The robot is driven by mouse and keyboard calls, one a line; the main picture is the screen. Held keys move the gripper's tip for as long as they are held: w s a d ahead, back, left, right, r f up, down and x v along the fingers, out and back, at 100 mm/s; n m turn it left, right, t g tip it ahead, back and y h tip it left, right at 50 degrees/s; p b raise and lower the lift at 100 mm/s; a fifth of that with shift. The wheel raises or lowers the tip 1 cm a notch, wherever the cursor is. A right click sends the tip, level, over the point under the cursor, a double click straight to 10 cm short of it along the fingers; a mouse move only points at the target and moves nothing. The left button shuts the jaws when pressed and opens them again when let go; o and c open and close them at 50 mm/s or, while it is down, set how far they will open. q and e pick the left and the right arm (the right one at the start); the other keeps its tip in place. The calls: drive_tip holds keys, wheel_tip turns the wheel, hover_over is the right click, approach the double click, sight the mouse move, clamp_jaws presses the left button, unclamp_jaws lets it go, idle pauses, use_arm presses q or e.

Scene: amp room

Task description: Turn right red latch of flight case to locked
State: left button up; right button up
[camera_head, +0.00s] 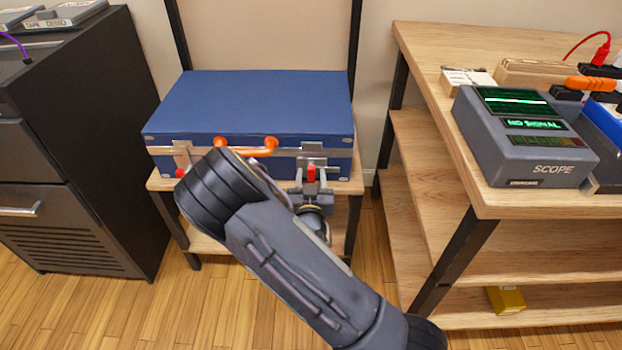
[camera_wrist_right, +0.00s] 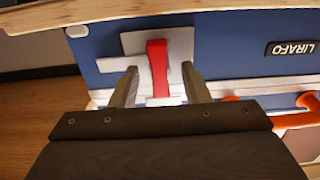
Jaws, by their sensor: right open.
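The blue flight case (camera_head: 250,100) lies shut on a small wooden stand. Its right red latch (camera_head: 311,173) is on the front face, on a light metal plate, and it also shows in the right wrist view (camera_wrist_right: 157,68). There the red lever stands upright in the picture. My right gripper (camera_head: 312,188) is open at the case front; in the right wrist view its fingers (camera_wrist_right: 160,88) are apart, one on each side of the red latch. My left gripper is not in view.
The orange handle (camera_head: 268,147) is left of the right latch, and the left red latch (camera_head: 180,173) is partly visible. A dark cabinet (camera_head: 75,150) stands left. A wooden workbench (camera_head: 440,70) with a scope (camera_head: 525,140) stands right. My right arm hides part of the stand.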

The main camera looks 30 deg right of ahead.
clamp_jaws()
drive_tip(key=shift+n, duration=0.4)
drive_tip(key=n, duration=0.4)
drive_tip(key=shift+a, duration=0.1)
drive_tip(key=n+p, duration=0.1)
drive_tip(key=n, duration=0.3)
drive_tip(key=shift+w+a+f+n, duration=0.1)
drive_tip(key=shift+n, duration=0.2)
drive_tip(key=n, duration=0.4)
drive_tip(key=shift+f+p, duration=0.15)
drive_tip(key=shift+p, duration=0.15)
drive_tip(key=n, duration=0.4)
drive_tip(key=shift+f, duration=0.1)
drive_tip(key=shift+n, duration=0.5)
